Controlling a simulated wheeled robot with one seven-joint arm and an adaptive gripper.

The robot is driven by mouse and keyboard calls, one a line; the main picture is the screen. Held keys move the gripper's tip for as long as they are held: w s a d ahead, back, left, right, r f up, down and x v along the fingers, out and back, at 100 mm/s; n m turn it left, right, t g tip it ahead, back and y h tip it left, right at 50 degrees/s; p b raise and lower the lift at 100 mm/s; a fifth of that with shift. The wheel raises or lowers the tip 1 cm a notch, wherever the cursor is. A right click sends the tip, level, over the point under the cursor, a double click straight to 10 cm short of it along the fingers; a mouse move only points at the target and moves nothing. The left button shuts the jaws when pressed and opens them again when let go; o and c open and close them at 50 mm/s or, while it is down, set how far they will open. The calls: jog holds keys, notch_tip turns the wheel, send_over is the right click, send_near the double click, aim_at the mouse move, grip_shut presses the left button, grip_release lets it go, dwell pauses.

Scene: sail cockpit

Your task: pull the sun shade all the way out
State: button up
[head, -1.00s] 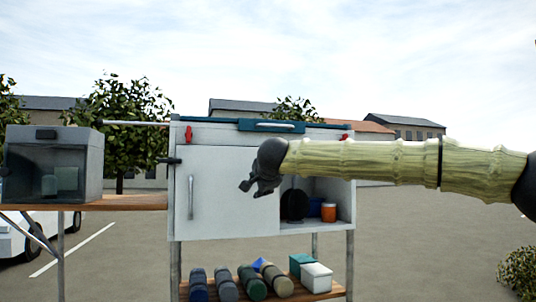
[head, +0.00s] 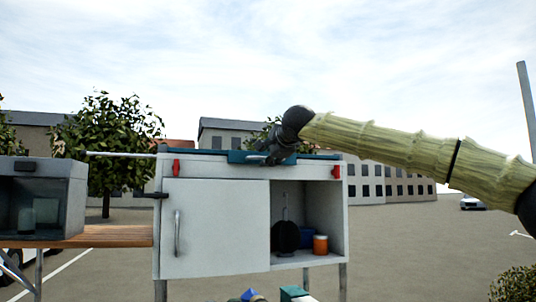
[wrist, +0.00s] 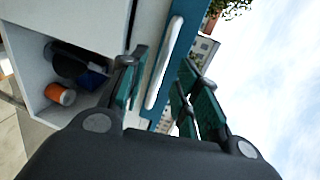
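The sun shade (head: 240,156) is a teal bar along the top front edge of a white cabinet. It also shows in the wrist view (wrist: 187,68), with its pale, long handle (wrist: 164,62). My gripper (head: 272,156) is at the shade in the head view and hides most of the handle. In the wrist view my gripper (wrist: 165,90) is open, one finger on each side of the handle's line. The handle lies between or just beyond the fingertips; contact cannot be told.
The white cabinet (head: 215,228) has a closed left door and an open right compartment holding an orange jar (head: 320,244) and a dark round item (head: 285,236). Red clips (head: 337,171) sit near its top corners. A grey box (head: 40,198) stands on a wooden shelf at left.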

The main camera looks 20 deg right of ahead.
aim_at(252, 162)
jog(key=shift+p+x, duration=0.6)
jog(key=shift+x, duration=1.2)
jog(key=shift+d, duration=0.1)
grip_shut()
jog(key=shift+d, duration=0.1)
